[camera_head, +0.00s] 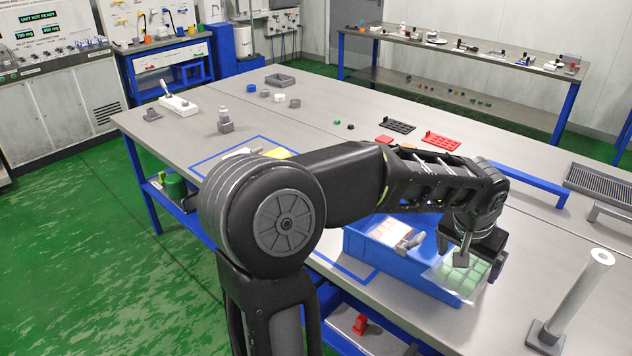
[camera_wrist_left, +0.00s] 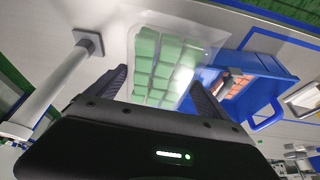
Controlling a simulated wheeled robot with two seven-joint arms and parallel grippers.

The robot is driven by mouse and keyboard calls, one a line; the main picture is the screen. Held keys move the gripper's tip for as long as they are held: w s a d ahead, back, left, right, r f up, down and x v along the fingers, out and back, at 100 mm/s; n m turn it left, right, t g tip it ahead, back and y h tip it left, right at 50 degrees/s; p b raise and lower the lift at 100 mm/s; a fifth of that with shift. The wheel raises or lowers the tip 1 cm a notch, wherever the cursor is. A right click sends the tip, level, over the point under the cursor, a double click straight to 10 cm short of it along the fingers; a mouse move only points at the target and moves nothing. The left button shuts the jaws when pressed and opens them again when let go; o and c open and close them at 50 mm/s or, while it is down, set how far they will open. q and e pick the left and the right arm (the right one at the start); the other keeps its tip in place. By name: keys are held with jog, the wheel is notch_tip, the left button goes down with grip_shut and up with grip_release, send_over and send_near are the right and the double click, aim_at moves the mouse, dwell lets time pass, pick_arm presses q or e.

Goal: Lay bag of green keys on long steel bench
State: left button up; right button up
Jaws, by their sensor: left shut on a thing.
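The bag of green keys (camera_head: 462,272) is a clear pouch with rows of green blocks. My left gripper (camera_head: 466,256) is shut on it, at the right end of a blue bin (camera_head: 382,262) on the steel bench (camera_head: 330,108). In the left wrist view the bag (camera_wrist_left: 165,62) hangs between the fingers of the gripper (camera_wrist_left: 160,88), with the bin (camera_wrist_left: 262,68) to its right. The bag appears above the bench top; its exact height is unclear. My right gripper is not in view.
A white post on a dark foot (camera_head: 575,300) stands right of the bag. The bin holds a bag of reddish pieces (camera_head: 388,232). Black and red trays (camera_head: 430,141) and a blue rail (camera_head: 520,182) lie farther back. Another bench (camera_head: 440,42) stands behind.

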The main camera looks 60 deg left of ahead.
pick_arm(q)
jog(key=w+d+f+m+b, duration=0.1)
jog(key=d+f, duration=0.2)
jog(key=d, duration=0.4)
jog(key=w+d+f+m+h+b, duration=0.1)
jog(key=d+f+m, duration=0.1)
jog(key=d+f, duration=0.2)
jog(key=d, duration=0.3)
jog(key=shift+w, duration=0.4)
jog(key=shift+d+f, duration=0.1)
